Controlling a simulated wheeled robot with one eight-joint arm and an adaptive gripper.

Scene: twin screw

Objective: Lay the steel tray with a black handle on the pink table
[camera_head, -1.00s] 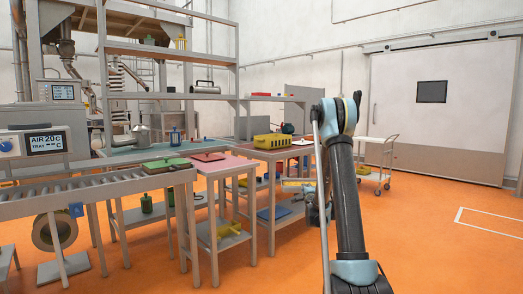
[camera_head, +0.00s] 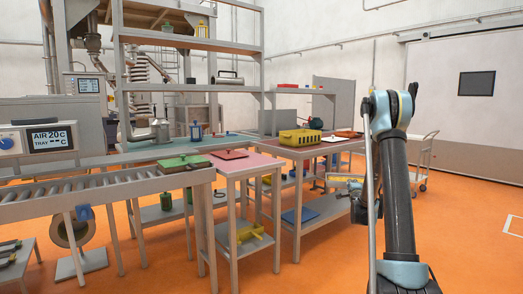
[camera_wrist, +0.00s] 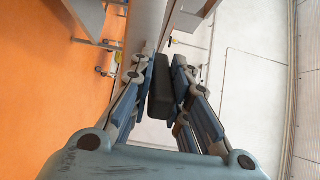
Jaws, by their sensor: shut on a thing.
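My gripper (camera_wrist: 161,88) is shut on a black handle (camera_wrist: 160,92) in the wrist view, with a finger on each side of it. A grey flat strip (camera_wrist: 145,28) shows beyond the fingers, seen nearly edge-on. It may be the steel tray, but I cannot tell for sure. The pink table (camera_head: 258,162) stands left of centre in the head view, short of my arm. A red plate with a small knob (camera_head: 229,155) lies on it, and part of its top is bare. In the head view my gripper is not clear behind my arm.
A darker reddish table with a yellow basket (camera_head: 300,138) stands behind. Left are a roller conveyor (camera_head: 95,192) with a green plate (camera_head: 182,164) and a teal table (camera_head: 150,152). A white trolley (camera_head: 424,150) stands at the right. Orange floor is clear in front.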

